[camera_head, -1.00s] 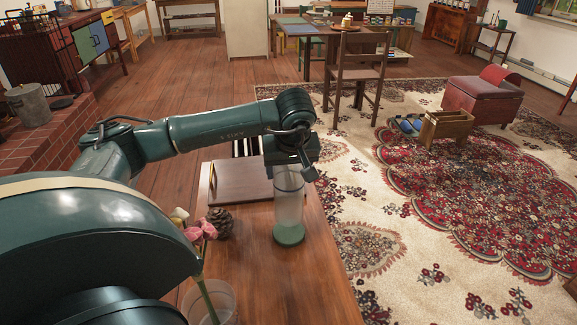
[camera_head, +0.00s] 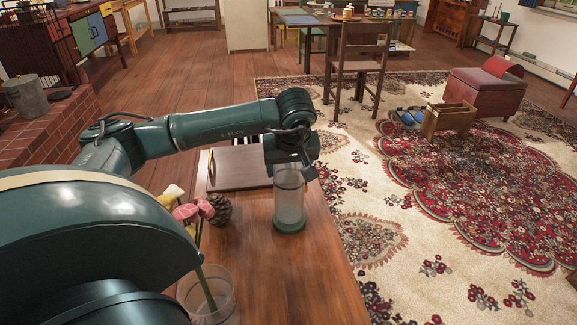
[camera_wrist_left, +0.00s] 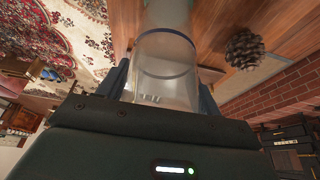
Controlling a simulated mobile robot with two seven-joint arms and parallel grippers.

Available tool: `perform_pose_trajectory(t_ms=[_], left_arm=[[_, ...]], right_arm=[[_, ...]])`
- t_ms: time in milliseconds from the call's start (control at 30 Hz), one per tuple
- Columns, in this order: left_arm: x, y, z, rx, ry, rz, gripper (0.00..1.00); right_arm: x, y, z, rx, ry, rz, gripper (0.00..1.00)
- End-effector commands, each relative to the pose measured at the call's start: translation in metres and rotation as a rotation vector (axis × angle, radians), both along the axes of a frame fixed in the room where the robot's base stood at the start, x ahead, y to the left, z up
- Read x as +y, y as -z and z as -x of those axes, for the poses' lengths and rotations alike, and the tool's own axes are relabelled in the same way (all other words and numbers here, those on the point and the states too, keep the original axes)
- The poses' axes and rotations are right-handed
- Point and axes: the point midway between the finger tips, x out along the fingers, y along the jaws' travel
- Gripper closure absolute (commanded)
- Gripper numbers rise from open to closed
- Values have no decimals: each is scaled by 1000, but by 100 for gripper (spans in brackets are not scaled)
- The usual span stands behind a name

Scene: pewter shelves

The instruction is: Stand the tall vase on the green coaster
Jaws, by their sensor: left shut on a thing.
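The tall vase (camera_head: 289,195), a clear cylinder with a blue band near its top, is upright in the head view. My left gripper (camera_head: 290,168) is shut on its upper part; the left wrist view shows the fingers on either side of the vase (camera_wrist_left: 165,70). The green coaster (camera_head: 289,227) shows as a round green patch at the vase's foot, on the wooden table. The vase's lower end lines up over it, but I cannot tell whether they touch. The coaster is largely hidden by the vase. My right gripper is not in view.
A pine cone (camera_head: 220,208) lies left of the vase, beside pink and yellow flowers (camera_head: 187,211) in a glass (camera_head: 222,302) at the near edge. A brown tray (camera_head: 238,175) lies behind. The table's right edge is close to the vase.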

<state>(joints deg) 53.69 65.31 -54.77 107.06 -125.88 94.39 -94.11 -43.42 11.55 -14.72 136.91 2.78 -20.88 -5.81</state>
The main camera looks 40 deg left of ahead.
Motion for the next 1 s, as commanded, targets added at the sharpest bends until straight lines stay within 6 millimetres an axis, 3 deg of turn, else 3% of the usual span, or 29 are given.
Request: perform_pose_trajectory(t_ms=[867, 900, 1000], left_arm=[[0, 11, 0, -2, 0, 1, 86], [0, 11, -1, -2, 0, 1, 33], [0, 11, 0, -2, 0, 1, 24]], right_arm=[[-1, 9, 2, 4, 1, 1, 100], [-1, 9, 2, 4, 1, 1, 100], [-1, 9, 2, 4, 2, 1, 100]])
